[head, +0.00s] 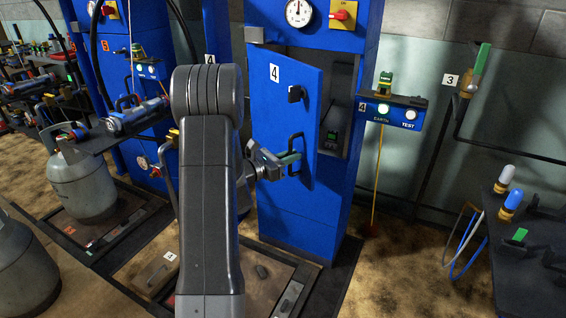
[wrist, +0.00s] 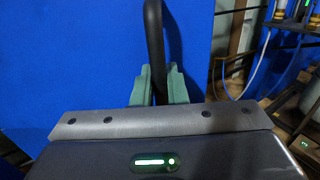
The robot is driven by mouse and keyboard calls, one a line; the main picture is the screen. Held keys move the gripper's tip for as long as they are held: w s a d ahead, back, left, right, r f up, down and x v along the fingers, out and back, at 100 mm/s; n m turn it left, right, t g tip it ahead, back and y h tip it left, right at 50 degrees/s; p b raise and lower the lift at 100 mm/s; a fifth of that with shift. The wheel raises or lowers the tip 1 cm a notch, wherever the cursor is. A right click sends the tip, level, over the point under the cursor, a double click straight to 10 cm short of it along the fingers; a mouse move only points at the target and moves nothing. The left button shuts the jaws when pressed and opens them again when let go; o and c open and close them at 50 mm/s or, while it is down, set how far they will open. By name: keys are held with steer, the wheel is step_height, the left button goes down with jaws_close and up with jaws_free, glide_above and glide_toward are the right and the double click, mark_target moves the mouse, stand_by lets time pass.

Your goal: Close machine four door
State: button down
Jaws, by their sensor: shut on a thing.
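Machine four is the blue cabinet with a door (head: 283,105) labelled 4. The door stands ajar, with its right edge swung out and the dark interior (head: 342,100) showing to its right. A dark bar handle (head: 297,148) is on the door's lower right part. My gripper (head: 288,158) is at this handle. In the wrist view the green fingers (wrist: 157,84) are shut on the handle (wrist: 153,40), with the blue door (wrist: 70,60) behind. My arm hides part of the cabinet's left side.
A control box (head: 392,110) with EARTH and TEST lights sits right of the cabinet, with a yellow rod below it. A grey gas cylinder (head: 80,185) stands on the left. A dark bench (head: 535,240) with fittings is at the right. Bare floor (head: 400,260) lies between.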

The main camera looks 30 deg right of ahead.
mark_target(297, 148)
steer(key=w+d+b, duration=0.1)
steer(key=w+d, duration=0.1)
steer(key=d, duration=0.7)
steer(key=w+d+b, duration=0.1)
steer(key=w+d, duration=0.2)
steer(key=d, duration=0.7)
steer(key=shift+w+r, duration=0.15)
steer(key=shift+r, duration=0.1)
steer(key=c, duration=1.5)
jaws_free()
steer(key=shift+d+f, duration=0.1)
steer(key=shift+c, duration=0.2)
steer(key=a, duration=0.4)
steer(key=s+a+p, duration=0.1)
steer(key=a, duration=0.4)
steer(key=s+a, duration=0.1)
steer(key=a, duration=0.3)
steer(key=shift+a+p, duration=0.3)
steer(key=shift+a, duration=0.1)
steer(key=shift+d, duration=0.1)
